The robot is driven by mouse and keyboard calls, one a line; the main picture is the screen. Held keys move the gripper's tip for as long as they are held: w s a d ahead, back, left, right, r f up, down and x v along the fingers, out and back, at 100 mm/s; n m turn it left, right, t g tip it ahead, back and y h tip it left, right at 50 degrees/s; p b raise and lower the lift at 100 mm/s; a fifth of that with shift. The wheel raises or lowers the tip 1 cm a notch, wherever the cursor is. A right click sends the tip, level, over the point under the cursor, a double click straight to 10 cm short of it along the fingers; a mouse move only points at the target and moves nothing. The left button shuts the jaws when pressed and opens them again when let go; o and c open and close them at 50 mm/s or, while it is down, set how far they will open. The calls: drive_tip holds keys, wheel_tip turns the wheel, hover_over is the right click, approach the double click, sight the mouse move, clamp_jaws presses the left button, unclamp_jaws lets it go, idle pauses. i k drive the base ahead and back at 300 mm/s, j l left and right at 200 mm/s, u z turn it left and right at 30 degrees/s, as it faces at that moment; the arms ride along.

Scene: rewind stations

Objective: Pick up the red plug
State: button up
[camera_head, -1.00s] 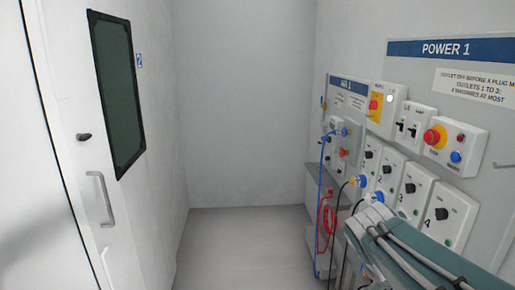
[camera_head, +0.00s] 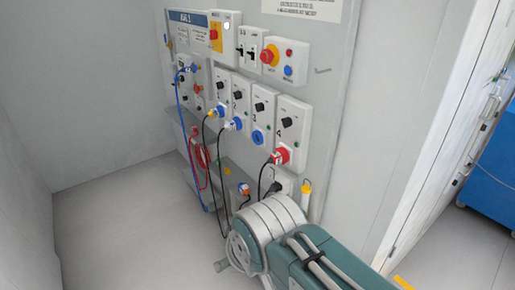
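The red plug (camera_head: 281,155) sits at the bottom of the rightmost outlet box (camera_head: 289,130), the one marked 4, with a black cable hanging from it. It shows only in the head view, small and partly blurred. My arm fills the lower right of the view, below and in front of the plug. My gripper is not visible.
Blue plugs (camera_head: 234,125) with black cables sit at other outlets to the left. Coiled red and blue hoses hang at the panel's left end. A blue cabinet (camera_head: 495,175) stands at the right edge. The floor (camera_head: 115,215) at left is clear.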

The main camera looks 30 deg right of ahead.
sight(277, 157)
drive_tip(key=z, duration=0.6)
drive_tip(key=i+j+z, duration=0.55)
drive_tip(key=z, duration=0.2)
drive_tip(key=i+j+z, duration=0.15)
drive_tip(key=j+z, duration=0.2)
drive_tip(key=j, duration=0.15)
drive_tip(key=i+j, duration=0.1)
drive_tip(key=j, duration=0.2)
drive_tip(key=i+j, duration=0.15)
drive_tip(key=j, duration=0.15)
drive_tip(key=i+j+z, duration=0.1)
drive_tip(key=j, duration=0.25)
drive_tip(key=i+j, duration=0.1)
drive_tip(key=j, duration=0.2)
